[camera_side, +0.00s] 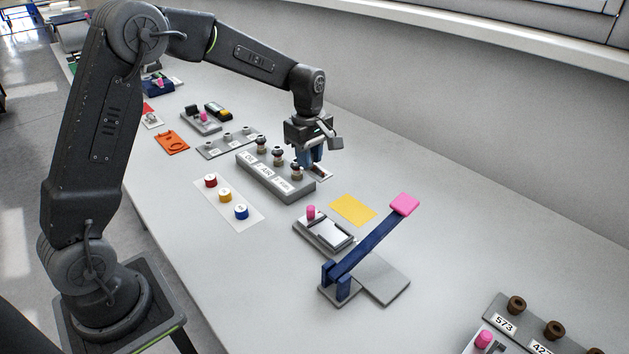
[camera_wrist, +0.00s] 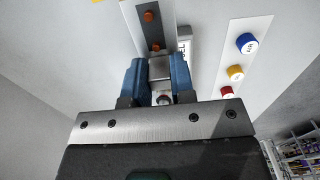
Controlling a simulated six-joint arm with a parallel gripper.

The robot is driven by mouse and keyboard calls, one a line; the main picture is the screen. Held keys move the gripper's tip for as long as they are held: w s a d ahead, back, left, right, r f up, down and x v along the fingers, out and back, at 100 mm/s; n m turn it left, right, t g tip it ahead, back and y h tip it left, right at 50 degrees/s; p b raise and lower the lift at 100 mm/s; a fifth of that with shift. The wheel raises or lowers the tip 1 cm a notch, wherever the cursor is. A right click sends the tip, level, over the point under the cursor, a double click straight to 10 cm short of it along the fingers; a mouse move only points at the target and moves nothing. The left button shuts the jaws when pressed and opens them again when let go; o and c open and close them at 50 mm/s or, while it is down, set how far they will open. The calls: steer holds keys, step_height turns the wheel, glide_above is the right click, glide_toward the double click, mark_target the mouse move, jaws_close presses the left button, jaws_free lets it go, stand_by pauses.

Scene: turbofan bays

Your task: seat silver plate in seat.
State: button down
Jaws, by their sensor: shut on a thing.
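My gripper (camera_side: 311,158) is above the table just past the near end of the grey knob block. In the wrist view its two blue fingers (camera_wrist: 159,80) are closed on a small silver piece, which looks like the silver plate (camera_wrist: 160,69). A grey fixture (camera_side: 311,226) with a pink knob stands nearer the camera and carries a pale rectangular panel with dark edges. It may be the seat, but I cannot tell for sure.
The grey block (camera_side: 285,189) with several brown knobs is close beside my gripper. A white sheet (camera_side: 228,203) holds red, yellow and blue buttons. A yellow sheet (camera_side: 353,210) and a raised blue lever (camera_side: 370,243) stand nearer the camera.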

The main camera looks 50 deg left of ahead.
glide_above(322, 226)
steer(key=shift+f, duration=3.3)
steer(key=shift+f, duration=0.75)
steer(key=shift+c, duration=2.4)
jaws_free()
step_height(322, 226, up, 7)
